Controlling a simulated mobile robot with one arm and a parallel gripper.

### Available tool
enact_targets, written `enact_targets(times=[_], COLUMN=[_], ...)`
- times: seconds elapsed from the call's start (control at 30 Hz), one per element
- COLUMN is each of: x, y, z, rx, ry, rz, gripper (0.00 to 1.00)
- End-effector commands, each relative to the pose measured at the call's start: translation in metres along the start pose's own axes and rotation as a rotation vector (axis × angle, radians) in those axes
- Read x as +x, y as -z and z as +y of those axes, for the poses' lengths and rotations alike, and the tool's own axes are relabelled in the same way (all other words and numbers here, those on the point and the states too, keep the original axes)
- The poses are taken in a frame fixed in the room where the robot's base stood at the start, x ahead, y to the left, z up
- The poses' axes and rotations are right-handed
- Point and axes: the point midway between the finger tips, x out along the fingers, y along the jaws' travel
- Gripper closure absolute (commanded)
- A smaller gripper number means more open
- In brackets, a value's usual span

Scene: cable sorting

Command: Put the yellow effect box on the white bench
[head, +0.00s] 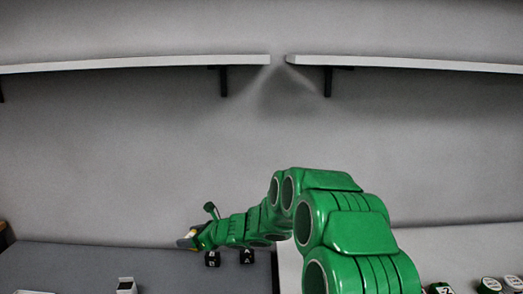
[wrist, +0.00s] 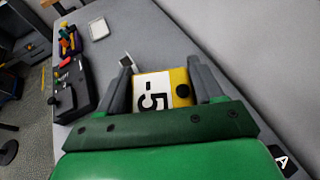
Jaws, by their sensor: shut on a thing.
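The yellow effect box (wrist: 165,90) has a white label marked 5 and a black round spot, and sits between the two fingers of my gripper (wrist: 165,88) in the wrist view. My gripper is shut on it. In the head view my gripper (head: 192,239) is at the far end of my green arm, above the grey bench (head: 110,265). Only a small bit of yellow shows there. The box's underside is hidden, so I cannot tell whether it touches the bench. The white bench (head: 440,249) is on the right in the head view, partly hidden by my arm.
Black blocks marked B (head: 212,259) and A (head: 246,256) are near my gripper. Several small boxes (head: 490,285) are at the lower right. Two shelves (head: 130,62) hang above.

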Motion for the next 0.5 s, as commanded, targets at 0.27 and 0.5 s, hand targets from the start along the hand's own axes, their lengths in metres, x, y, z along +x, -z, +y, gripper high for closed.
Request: enact_targets(times=[0.27,0.5], x=[-0.081,-0.159], y=[-0.011,-0.009], z=[-0.064,-0.110], rx=[0.082,0.160], ry=[0.207,0.388], rz=[0.002,0.002], gripper=[0.70,0.70])
